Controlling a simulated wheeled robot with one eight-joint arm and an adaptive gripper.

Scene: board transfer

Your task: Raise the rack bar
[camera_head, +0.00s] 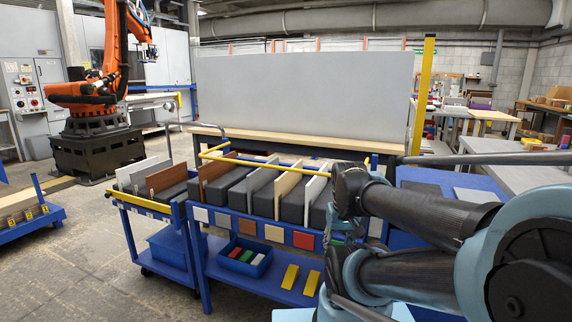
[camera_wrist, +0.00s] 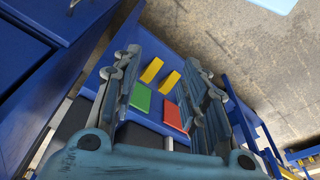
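A yellow rack bar (camera_head: 262,165) shows in the head view as a bent tube. It runs low across the row of upright boards on the blue rack cart (camera_head: 232,224). Its right end is near my arm. My gripper (camera_wrist: 163,56) shows in the wrist view with its two fingers wide apart and nothing between them. Beyond the fingers are a green tile (camera_wrist: 141,97), a red tile (camera_wrist: 173,115) and two yellow blocks (camera_wrist: 151,70). I cannot make out the bar in the wrist view. In the head view my arm's dark links hide the cart's right end, and my fingertips are not clear.
Several boards, among them a brown one (camera_head: 216,168), stand between dark grey blocks. A blue bin (camera_head: 244,257) sits on the lower shelf. A large grey panel (camera_head: 305,95) stands behind. An orange robot arm (camera_head: 112,55) is at back left. Open floor lies at left.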

